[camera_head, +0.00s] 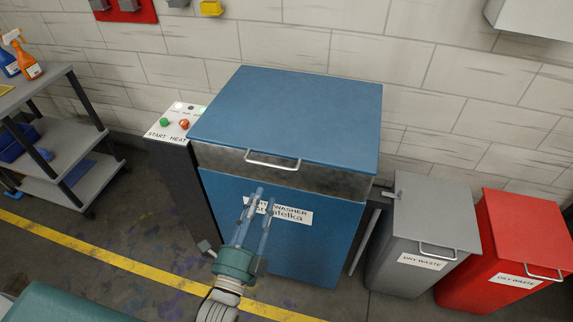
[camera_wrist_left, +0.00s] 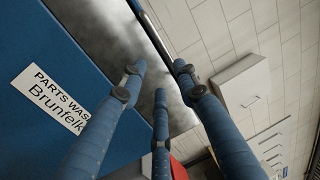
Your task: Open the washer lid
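The washer (camera_head: 270,225) is a blue cabinet with a white label and a grey metal band under its top. Its blue lid (camera_head: 290,115) lies shut, with a pale bar handle (camera_head: 272,162) on the front edge. My left gripper (camera_head: 258,208) is in front of the washer's label, below the handle and apart from it. Its blue fingers are spread, with nothing between them. In the left wrist view the fingers (camera_wrist_left: 160,90) point up past the label (camera_wrist_left: 50,98) toward the metal band and the lid edge. My right gripper is not in view.
A control panel (camera_head: 178,122) with green and red buttons stands left of the washer. A grey bin (camera_head: 415,240) and a red bin (camera_head: 515,240) stand to the right. A shelf cart (camera_head: 70,180) is at the left. A yellow line (camera_head: 120,260) crosses the open floor.

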